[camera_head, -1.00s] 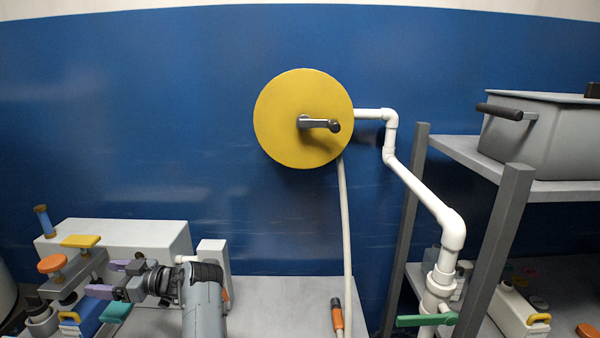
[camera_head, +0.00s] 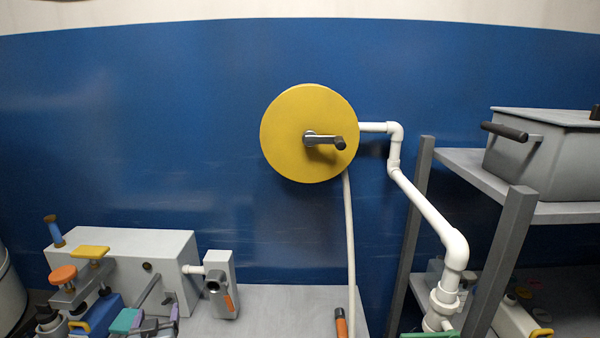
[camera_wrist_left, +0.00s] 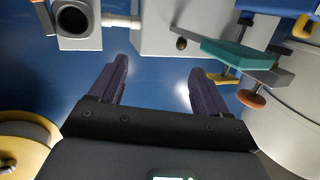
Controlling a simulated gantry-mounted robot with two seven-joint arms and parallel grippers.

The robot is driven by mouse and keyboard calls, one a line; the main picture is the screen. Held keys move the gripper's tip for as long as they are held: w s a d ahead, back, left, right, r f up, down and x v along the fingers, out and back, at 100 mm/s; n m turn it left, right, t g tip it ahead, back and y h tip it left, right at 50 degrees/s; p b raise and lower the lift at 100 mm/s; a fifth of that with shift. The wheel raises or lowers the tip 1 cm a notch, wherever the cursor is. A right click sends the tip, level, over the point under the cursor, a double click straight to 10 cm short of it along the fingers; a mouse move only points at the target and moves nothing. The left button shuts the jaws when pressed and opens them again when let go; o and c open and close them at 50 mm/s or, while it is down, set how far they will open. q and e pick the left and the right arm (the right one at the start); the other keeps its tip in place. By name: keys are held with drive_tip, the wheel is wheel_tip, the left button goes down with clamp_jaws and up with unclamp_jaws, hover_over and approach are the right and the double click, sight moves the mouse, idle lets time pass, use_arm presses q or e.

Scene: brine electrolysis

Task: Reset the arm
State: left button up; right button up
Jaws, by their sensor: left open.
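Most of my left arm is below the frame. In the left wrist view the same gripper (camera_wrist_left: 158,68) is open, with nothing between its two dark purple fingers. There the apparatus appears upside down at the top, with the teal handle (camera_wrist_left: 237,54) to the upper right of the fingers. My right gripper is in neither view.
A yellow disc with a grey crank (camera_head: 285,135) is on the blue wall. White piping (camera_head: 428,210) runs from it to a metal shelf (camera_head: 470,170) holding a grey lidded box (camera_head: 540,155). A small grey block (camera_head: 220,270) stands beside the apparatus. The grey tabletop (camera_head: 275,305) has free room.

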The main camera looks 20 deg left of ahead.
use_arm(q)
drive_tip(key=s+d+f+m+g+h, duration=0.1)
drive_tip(key=s+d+f+m+h, duration=0.1)
drive_tip(key=d, duration=0.5)
drive_tip(key=s+d+f+m+g+h+p, duration=0.1)
drive_tip(key=s+d+f+m+g+h, duration=0.1)
drive_tip(key=s+d+f, duration=0.4)
drive_tip(key=s+d+f+m+g+h, duration=0.2)
drive_tip(key=s+d+f+m+h, duration=0.1)
drive_tip(key=s+d, duration=0.4)
drive_tip(key=shift+s+d+f+h+p, duration=0.2)
drive_tip(key=shift+d+f+h, duration=0.3)
drive_tip(key=shift+d, duration=0.15)
drive_tip(key=shift+s+d+f+h+p, duration=0.15)
drive_tip(key=shift+d+f+h, duration=0.3)
drive_tip(key=shift+d, duration=0.2)
drive_tip(key=s+d+f+m+g+h, duration=0.15)
drive_tip(key=s+d+g, duration=0.35)
drive_tip(key=s, duration=0.7)
wheel_tip(320, 180, up, 38)
drive_tip(key=d+p, duration=0.1)
drive_tip(key=p, duration=3.7)
drive_tip(key=shift+d+m+t+p, duration=0.25)
drive_tip(key=shift+m+t+p, duration=0.05)
drive_tip(key=shift+m+p, duration=0.05)
drive_tip(key=shift+f, duration=0.15)
